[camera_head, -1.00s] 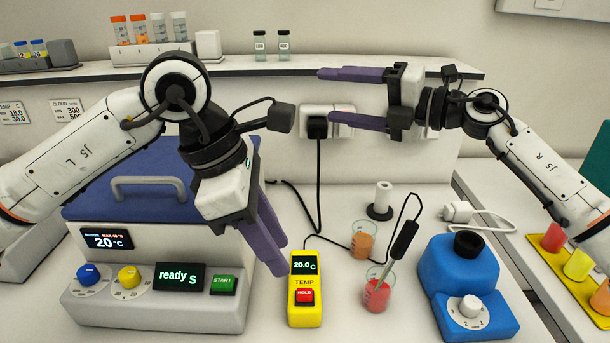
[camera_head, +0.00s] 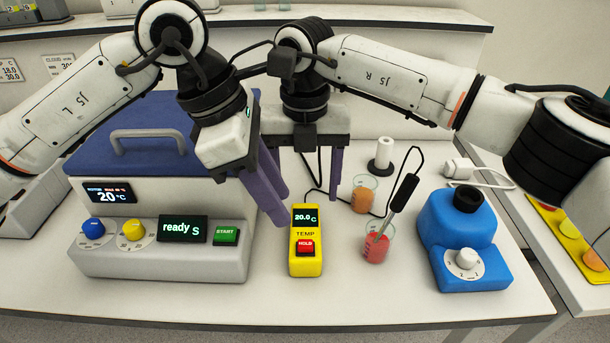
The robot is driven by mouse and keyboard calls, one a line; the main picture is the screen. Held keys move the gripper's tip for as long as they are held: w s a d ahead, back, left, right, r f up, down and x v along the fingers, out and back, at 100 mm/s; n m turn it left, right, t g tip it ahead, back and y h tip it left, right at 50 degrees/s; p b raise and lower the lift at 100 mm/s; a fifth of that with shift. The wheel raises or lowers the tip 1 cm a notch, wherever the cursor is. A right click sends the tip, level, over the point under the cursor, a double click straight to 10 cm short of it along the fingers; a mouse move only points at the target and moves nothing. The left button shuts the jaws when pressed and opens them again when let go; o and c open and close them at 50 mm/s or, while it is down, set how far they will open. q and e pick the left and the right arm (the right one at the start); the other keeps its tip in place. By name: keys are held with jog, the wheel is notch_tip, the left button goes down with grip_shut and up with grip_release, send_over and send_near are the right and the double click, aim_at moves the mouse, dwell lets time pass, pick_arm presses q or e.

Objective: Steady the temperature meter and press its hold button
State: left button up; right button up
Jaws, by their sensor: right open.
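The yellow temperature meter (camera_head: 306,262) stands upright on the bench, its screen reading 20.0 C above a red HOLD button (camera_head: 305,247). My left gripper (camera_head: 280,215) hangs from the upper left, with its purple fingertips just left of the meter's top and no clear contact. Its fingers overlap in this view, so their gap is unclear. My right gripper (camera_head: 309,195) points down behind and above the meter. It is open and empty, with its right finger in plain view and its left one largely hidden behind my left gripper.
A probe (camera_head: 405,192) stands in a beaker of red juice (camera_head: 375,247), right of the meter. Behind is a beaker of orange juice (camera_head: 363,195). A blue device (camera_head: 462,245) stands at right, a large water bath (camera_head: 160,262) at left. The bench front is clear.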

aim_at(305, 214)
notch_tip(305, 214, down, 8)
jog(key=shift+f, duration=0.25)
jog(key=c, duration=1.4)
dwell(2.1)
pick_arm(q)
grip_shut()
dwell(1.6)
